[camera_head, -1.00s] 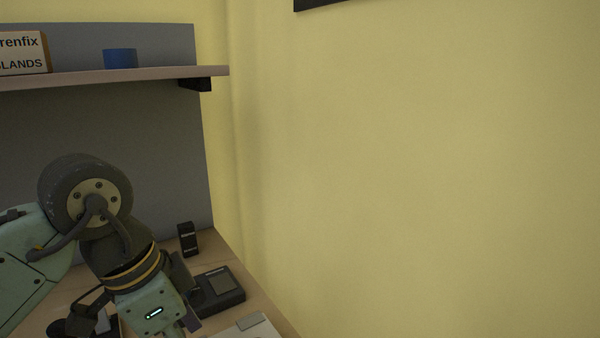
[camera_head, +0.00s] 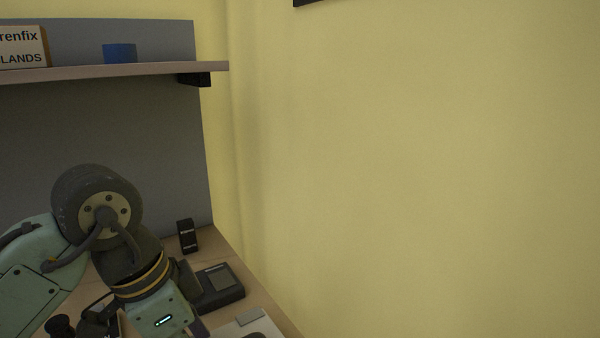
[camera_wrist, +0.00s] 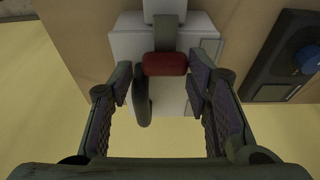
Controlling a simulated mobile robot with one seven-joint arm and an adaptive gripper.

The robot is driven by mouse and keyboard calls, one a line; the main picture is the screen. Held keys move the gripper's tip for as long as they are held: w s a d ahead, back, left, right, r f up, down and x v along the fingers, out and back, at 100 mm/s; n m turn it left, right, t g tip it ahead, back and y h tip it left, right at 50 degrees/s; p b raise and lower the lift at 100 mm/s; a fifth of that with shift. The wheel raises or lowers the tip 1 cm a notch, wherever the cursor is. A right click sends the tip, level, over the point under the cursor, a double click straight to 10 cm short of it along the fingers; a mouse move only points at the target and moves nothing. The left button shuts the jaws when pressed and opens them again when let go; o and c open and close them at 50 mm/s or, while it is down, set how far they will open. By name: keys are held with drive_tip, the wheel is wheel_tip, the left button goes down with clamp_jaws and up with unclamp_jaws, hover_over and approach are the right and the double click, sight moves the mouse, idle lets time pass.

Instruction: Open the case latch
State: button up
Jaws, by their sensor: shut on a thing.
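The pale case (camera_wrist: 125,45) lies under my gripper in the wrist view, and part of it shows at the bottom edge of the head view (camera_head: 238,329). A red latch piece (camera_wrist: 165,64) sits at its middle, between my fingers. My gripper (camera_wrist: 160,82) has a purple-padded finger on each side of this piece and is shut on it, though the contact points are not clear. A dark curved part (camera_wrist: 142,97) stands beside the left finger. In the head view the fingertips and the latch are hidden or out of frame.
A black device with a grey screen (camera_head: 218,286) and a small black box (camera_head: 187,236) stand behind my gripper on the wooden bench. A dark panel with a blue knob (camera_wrist: 307,58) is at the right in the wrist view. The yellow wall (camera_head: 420,180) is on the right.

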drive_tip(key=o, duration=0.8)
drive_tip(key=shift+w+a, duration=0.15)
drive_tip(key=shift+w, duration=0.15)
drive_tip(key=p+v, duration=0.3)
drive_tip(key=shift+s+r+p, duration=0.15)
drive_tip(key=shift+r+p, duration=0.15)
drive_tip(key=shift+r, duration=0.1)
drive_tip(key=shift+r, duration=0.15)
drive_tip(key=v, duration=0.3)
drive_tip(key=shift+s+a+r, duration=0.1)
drive_tip(key=shift+a+r, duration=0.05)
drive_tip(key=shift+r, duration=0.2)
